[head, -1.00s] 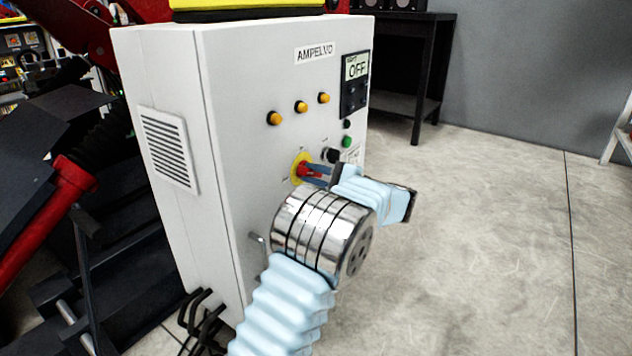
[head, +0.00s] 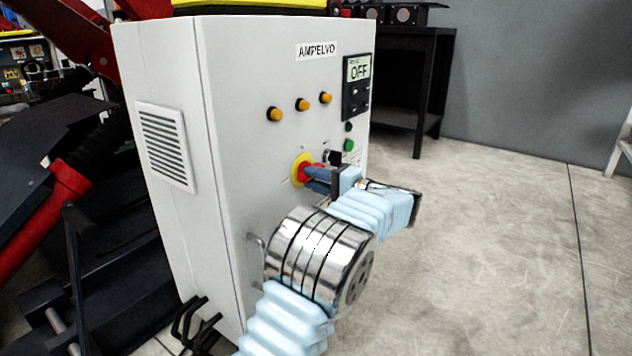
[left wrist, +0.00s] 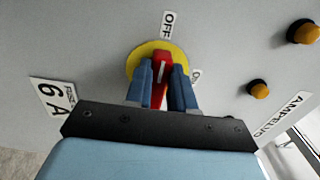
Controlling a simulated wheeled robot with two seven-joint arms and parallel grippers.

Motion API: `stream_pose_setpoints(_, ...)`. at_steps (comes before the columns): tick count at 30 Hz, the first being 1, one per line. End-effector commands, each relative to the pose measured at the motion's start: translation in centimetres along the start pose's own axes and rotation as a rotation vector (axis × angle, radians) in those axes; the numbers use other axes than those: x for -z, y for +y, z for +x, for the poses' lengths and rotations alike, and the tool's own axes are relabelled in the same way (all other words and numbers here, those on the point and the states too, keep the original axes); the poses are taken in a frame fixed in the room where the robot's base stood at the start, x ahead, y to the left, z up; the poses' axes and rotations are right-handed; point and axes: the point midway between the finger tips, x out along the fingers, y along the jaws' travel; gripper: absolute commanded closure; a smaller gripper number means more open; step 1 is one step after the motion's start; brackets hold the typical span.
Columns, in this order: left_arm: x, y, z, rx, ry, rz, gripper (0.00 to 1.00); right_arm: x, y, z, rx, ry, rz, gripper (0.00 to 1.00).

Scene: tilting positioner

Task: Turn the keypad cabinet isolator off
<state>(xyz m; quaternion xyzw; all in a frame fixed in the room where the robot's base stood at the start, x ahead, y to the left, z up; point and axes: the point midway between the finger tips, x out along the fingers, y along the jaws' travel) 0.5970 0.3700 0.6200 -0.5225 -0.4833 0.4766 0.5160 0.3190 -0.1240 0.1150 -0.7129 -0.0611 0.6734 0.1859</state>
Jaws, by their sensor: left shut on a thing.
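The keypad cabinet (head: 235,190) is light grey, marked AMPELVO, and stands at the centre-left of the head view. Its isolator has a red handle on a yellow disc (head: 297,168), low on the front panel. In the left wrist view the red handle (left wrist: 162,62) stands between the blue fingers of my left gripper (left wrist: 161,88), which is shut on it. The handle's white line points up towards the OFF label (left wrist: 168,25); the ON label (left wrist: 195,77) is partly hidden beside the right finger. My left gripper also shows in the head view (head: 316,180). My right gripper is not in view.
A keypad with a display reading OFF (head: 358,70) is at the panel's upper right. A dark table (head: 410,90) stands behind; the floor (head: 480,240) to the right is clear.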

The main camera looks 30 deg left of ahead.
Motion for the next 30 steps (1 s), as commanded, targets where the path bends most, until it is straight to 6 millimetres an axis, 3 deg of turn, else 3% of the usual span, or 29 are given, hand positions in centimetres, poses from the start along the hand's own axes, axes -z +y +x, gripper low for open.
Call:
stream_pose_setpoints(9, 0.0, 0.1, 0.0, -0.003, 0.000, -0.003, 1.00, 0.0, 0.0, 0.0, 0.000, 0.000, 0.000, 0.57)
stream_pose_setpoints(10, 0.0, 0.1, 0.0, -0.003, 0.000, -0.003, 0.74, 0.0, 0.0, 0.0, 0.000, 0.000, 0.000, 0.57)
stream_pose_setpoints(15, 0.0, 0.1, 0.0, -0.002, 0.000, -0.002, 0.51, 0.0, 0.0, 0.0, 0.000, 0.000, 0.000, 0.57)
stream_pose_setpoints(24, 0.0, 0.0, -0.3, -0.001, 0.001, -0.002, 0.51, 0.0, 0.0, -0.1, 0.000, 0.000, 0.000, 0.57)
stream_pose_setpoints(30, 0.1, -0.2, -3.4, 0.000, 0.003, -0.002, 0.51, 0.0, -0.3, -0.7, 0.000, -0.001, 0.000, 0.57)
